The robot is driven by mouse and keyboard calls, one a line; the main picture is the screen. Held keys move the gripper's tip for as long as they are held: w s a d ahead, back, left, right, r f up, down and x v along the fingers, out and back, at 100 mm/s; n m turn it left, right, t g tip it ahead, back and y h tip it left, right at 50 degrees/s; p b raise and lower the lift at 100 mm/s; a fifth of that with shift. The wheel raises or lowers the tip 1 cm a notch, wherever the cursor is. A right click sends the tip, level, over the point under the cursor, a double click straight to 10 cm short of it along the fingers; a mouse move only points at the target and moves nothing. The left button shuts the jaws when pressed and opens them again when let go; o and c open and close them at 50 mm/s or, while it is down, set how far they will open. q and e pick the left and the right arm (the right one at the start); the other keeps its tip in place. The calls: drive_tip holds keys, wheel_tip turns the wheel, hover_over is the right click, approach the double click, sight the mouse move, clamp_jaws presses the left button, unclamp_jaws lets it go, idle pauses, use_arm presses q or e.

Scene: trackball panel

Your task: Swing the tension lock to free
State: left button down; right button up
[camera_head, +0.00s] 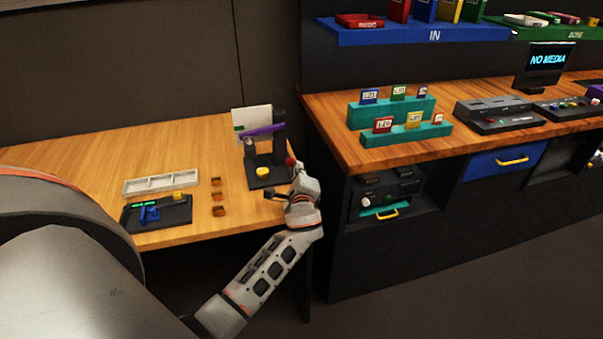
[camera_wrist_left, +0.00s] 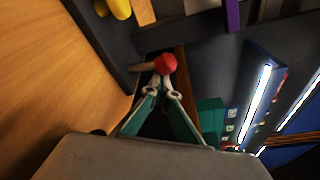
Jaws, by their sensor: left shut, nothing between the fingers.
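A small black stand (camera_head: 278,150) with a purple bar (camera_head: 262,131) and a yellow knob (camera_head: 262,171) is on the wooden table near its right edge. A short lever with a red ball knob (camera_head: 291,161) sticks out from its right side; I take this for the tension lock. In the left wrist view the red knob (camera_wrist_left: 165,64) sits on a thin pale rod coming from the dark stand. My left gripper (camera_wrist_left: 163,85) is shut and empty, its fingertips right at the knob. I cannot tell whether they touch it. No right gripper shows.
Left on the table are a white tray (camera_head: 160,183), a black panel (camera_head: 157,213) with blue and yellow parts, and several small brown blocks (camera_head: 218,196). A second wooden counter (camera_head: 338,143) with card racks and devices stands close on the right, beyond a narrow gap.

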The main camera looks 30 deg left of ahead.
use_arm(q)
drive_tip(key=n+b, duration=0.1)
drive_tip(key=s+n+b, duration=0.1)
drive_tip(key=shift+a+f+n+t, duration=0.15)
drive_tip(key=shift+a+n+t, duration=0.15)
drive_tip(key=shift+a+t, duration=0.1)
drive_tip(key=shift+s+a+n+b, duration=0.1)
drive_tip(key=shift+n+b, duration=0.2)
drive_tip(key=shift+b, duration=0.25)
drive_tip(key=shift+s+a+n+b, duration=0.1)
drive_tip(key=shift+n+b, duration=0.25)
drive_tip(key=shift+n, duration=0.05)
drive_tip(key=shift+s+a+r+n+t+y+b, duration=0.2)
drive_tip(key=shift+s+n+t+y+b, duration=0.1)
drive_tip(key=shift+n+b, duration=0.45)
drive_tip(key=shift+r+n+b, duration=0.15)
drive_tip(key=shift+n+b, duration=0.1)
drive_tip(key=shift+b, duration=0.05)
drive_tip(key=shift+a, duration=0.1)
use_arm(e)
drive_tip(key=f, duration=0.3)
drive_tip(key=d+f, duration=0.1)
drive_tip(key=f, duration=0.1)
drive_tip(key=shift+w+d+f, duration=0.1)
drive_tip(key=shift+w, duration=0.15)
use_arm(q)
drive_tip(key=shift+r, duration=0.15)
use_arm(e)
drive_tip(key=shift+s+f, duration=0.2)
drive_tip(key=shift+s, duration=0.05)
